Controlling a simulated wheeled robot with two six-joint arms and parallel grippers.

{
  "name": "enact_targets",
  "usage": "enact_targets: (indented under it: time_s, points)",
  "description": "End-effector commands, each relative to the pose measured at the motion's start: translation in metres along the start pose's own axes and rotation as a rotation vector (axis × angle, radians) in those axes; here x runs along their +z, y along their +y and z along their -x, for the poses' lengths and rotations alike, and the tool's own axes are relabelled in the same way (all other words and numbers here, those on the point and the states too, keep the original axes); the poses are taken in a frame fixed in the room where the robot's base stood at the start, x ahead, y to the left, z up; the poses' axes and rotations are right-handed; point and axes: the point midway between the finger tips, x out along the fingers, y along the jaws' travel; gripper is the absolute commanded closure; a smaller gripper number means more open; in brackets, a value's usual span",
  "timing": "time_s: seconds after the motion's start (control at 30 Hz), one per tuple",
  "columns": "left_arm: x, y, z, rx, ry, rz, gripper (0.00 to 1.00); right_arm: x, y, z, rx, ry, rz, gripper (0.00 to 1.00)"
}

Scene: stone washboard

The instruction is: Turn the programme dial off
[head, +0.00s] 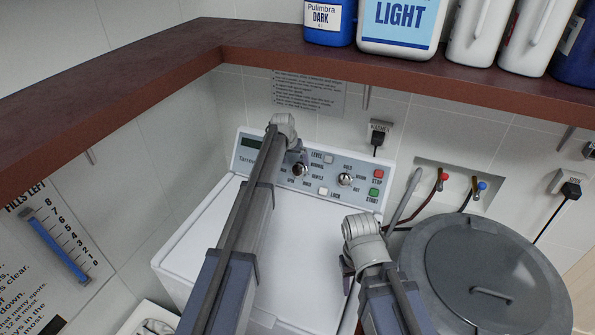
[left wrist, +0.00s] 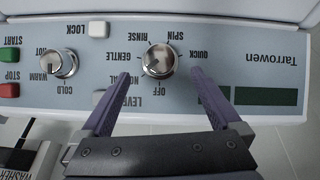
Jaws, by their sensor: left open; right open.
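The programme dial (head: 300,170) is a silver knob on the washer's sloped control panel, ringed by programme words. In the left wrist view the dial (left wrist: 158,60) appears upside down, with OFF below it and SPIN and RINSE above; I cannot surely read its pointer. My left gripper (left wrist: 160,74) is open, its purple fingers on either side of the dial, with gaps visible between fingers and knob. In the head view my left gripper (head: 300,156) is partly hidden by its wrist. My right gripper (head: 347,268) is low over the washer's right edge, mostly hidden by its wrist.
The temperature dial (head: 345,180), red STOP button (head: 378,174) and green START button (head: 374,193) are right of the programme dial. A brown shelf (head: 400,76) with bottles overhangs the panel. A grey lidded bin (head: 485,265) stands right of the washer.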

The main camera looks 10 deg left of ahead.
Motion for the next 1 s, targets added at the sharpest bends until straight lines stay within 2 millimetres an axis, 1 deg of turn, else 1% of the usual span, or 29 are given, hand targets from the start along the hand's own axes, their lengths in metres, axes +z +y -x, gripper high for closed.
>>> enact_targets:
  time_s: [0.03, 0.3, 0.5, 0.63, 0.87, 0.93, 1.0]
  points:
    - [0.001, 0.0, -0.009, 0.0, 0.0, 0.0, 0.02, -0.001, -0.001, -0.009, 0.0, 0.0, 0.001, 0.5]
    - [0.002, 0.0, -0.044, 0.0, -0.001, 0.0, 0.02, -0.002, -0.004, -0.041, 0.001, 0.0, 0.003, 0.5]
    - [0.001, 0.0, -0.066, 0.0, -0.001, 0.0, 0.02, -0.004, -0.006, -0.06, 0.001, 0.0, 0.002, 0.5]
    - [0.001, 0.0, -0.07, 0.0, -0.001, 0.0, 0.02, -0.004, -0.006, -0.064, 0.001, 0.0, 0.002, 0.5]
    - [0.0, 0.0, -0.069, 0.0, -0.001, 0.0, 0.02, -0.004, -0.006, -0.063, 0.001, 0.0, 0.002, 0.5]
    - [0.0, 0.0, -0.069, 0.0, -0.001, 0.0, 0.08, -0.004, -0.006, -0.063, 0.001, 0.0, 0.002, 0.5]
    - [0.0, 0.0, -0.069, 0.0, -0.001, 0.0, 0.16, -0.004, -0.006, -0.063, 0.001, 0.0, 0.002, 0.5]
